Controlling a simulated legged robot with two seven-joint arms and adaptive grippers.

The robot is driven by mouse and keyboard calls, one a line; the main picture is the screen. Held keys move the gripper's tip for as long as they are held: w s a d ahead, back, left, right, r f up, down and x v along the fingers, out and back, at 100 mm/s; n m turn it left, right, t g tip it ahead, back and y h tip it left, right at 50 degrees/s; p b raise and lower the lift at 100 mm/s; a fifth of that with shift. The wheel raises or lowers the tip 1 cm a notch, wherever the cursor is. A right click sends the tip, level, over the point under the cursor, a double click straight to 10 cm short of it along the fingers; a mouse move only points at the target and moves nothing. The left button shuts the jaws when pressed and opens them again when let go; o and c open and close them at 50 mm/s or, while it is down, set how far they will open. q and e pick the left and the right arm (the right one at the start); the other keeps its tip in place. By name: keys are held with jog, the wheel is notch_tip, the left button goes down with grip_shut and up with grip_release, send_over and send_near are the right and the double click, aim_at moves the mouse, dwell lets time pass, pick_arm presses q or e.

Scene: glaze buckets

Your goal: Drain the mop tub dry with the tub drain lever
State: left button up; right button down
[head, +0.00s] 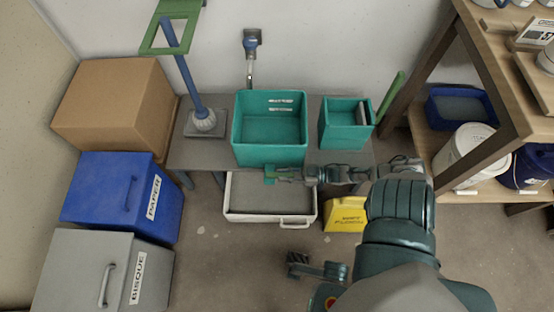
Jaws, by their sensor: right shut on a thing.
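The larger teal tub (270,156) stands on the grey bench, open at the top. A small green piece (269,174) at the tub's lower front looks like the drain lever. My right gripper (279,174) reaches in from the right, below the tub's front wall, and is shut on this green piece. The fingers hide part of it. A white basin (271,217) with a grey inside sits under the tub, below the bench.
A smaller teal bin (344,140) stands right of the tub. A yellow sign (345,216) is on the floor. Boxes line the left; a wooden shelf (500,100) is right.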

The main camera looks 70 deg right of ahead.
jog(key=shift+w, duration=0.1)
jog(key=c, duration=1)
grip_release()
jog(key=shift+d, duration=0.1)
jog(key=v, duration=1.2)
jog(key=shift+f, duration=0.1)
